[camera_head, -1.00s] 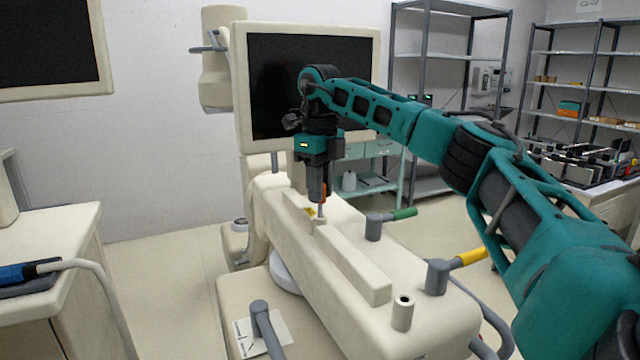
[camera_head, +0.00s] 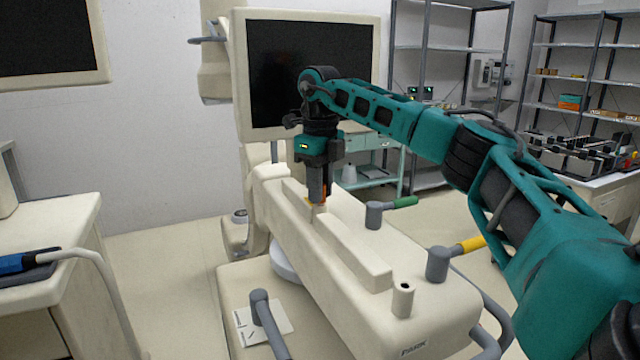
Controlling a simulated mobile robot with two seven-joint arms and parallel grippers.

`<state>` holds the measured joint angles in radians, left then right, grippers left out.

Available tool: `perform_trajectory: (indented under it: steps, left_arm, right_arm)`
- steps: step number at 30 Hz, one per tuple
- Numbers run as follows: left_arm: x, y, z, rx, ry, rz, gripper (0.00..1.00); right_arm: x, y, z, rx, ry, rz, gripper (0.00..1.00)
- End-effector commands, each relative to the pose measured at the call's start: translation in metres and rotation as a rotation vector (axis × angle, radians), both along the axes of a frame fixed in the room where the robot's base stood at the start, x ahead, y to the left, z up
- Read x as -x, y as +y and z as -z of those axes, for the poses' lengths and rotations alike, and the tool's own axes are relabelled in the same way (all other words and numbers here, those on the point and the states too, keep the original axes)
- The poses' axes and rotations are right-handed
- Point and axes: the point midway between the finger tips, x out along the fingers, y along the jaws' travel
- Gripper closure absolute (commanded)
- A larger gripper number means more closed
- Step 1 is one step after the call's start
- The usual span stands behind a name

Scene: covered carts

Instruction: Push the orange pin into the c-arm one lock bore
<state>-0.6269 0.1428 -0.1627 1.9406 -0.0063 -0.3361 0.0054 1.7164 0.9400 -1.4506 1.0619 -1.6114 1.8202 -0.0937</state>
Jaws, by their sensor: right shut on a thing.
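My right gripper (camera_head: 317,198) points straight down over the cream c-arm body (camera_head: 440,310), near the far end of its long raised block. It is shut on the orange pin (camera_head: 325,190), of which only a little orange shows beside the dark fingers. The pin's lower end and the bore are hidden. A small cream post (camera_head: 318,213) stands directly below the fingertips; whether the pin is inside it I cannot tell. Another cream post (camera_head: 403,300) with a dark round hole on top stands at the near end of the body. My left gripper is not in view.
A grey handle with a green grip (camera_head: 404,202) and one with a yellow grip (camera_head: 471,244) stick out right of the block. A monitor (camera_head: 310,75) stands behind my gripper. A cream cart (camera_head: 60,235) with a blue-ended cable is at left. Open floor lies between.

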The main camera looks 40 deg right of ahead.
Motion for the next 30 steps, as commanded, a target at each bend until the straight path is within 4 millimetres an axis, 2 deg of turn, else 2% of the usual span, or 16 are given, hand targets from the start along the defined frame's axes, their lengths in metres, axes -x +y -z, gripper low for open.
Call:
perform_trajectory:
  steps: [7,8,16,25,30]
  left_arm:
    - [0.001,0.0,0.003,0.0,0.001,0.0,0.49]
    - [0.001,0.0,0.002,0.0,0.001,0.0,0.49]
    - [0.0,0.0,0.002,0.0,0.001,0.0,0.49]
    - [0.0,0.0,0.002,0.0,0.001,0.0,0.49]
    - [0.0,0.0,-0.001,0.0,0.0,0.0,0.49]
  right_arm:
    - [0.0,0.0,0.006,0.0,0.0,0.0,1.0]
    - [0.0,0.0,0.006,0.0,-0.001,0.0,0.74]
    - [0.0,0.0,0.005,0.0,0.0,0.0,0.49]
    - [0.0,0.0,0.003,0.0,-0.001,0.0,0.48]
    - [-0.001,0.001,-0.019,0.0,-0.004,-0.001,0.48]
